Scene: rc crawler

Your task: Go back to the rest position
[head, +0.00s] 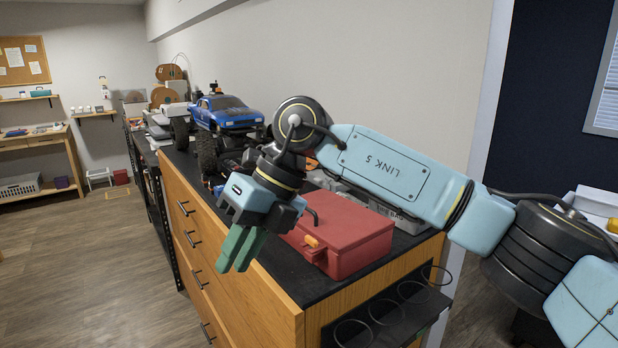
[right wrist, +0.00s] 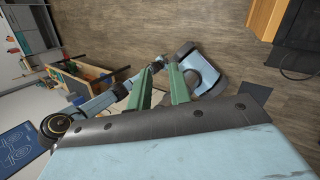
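My right gripper (head: 233,268) hangs in front of the drawer cabinet's long front edge, its green fingers pointing down and empty. In the right wrist view the two fingers (right wrist: 160,68) stand apart with a clear gap and nothing between them. The right arm reaches in from the right, above the worktop and a red toolbox (head: 345,228). The wrist is left of the toolbox; whether any part touches it is hard to tell. My left gripper cannot be made out in either view.
A blue crawler truck (head: 228,112) with big black tyres stands farther back on the black-topped wooden cabinet (head: 270,292). Clutter behind my wrist is partly hidden. A black holder with rings (head: 390,312) juts from the cabinet's near end. The wooden floor (head: 90,255) at left is open.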

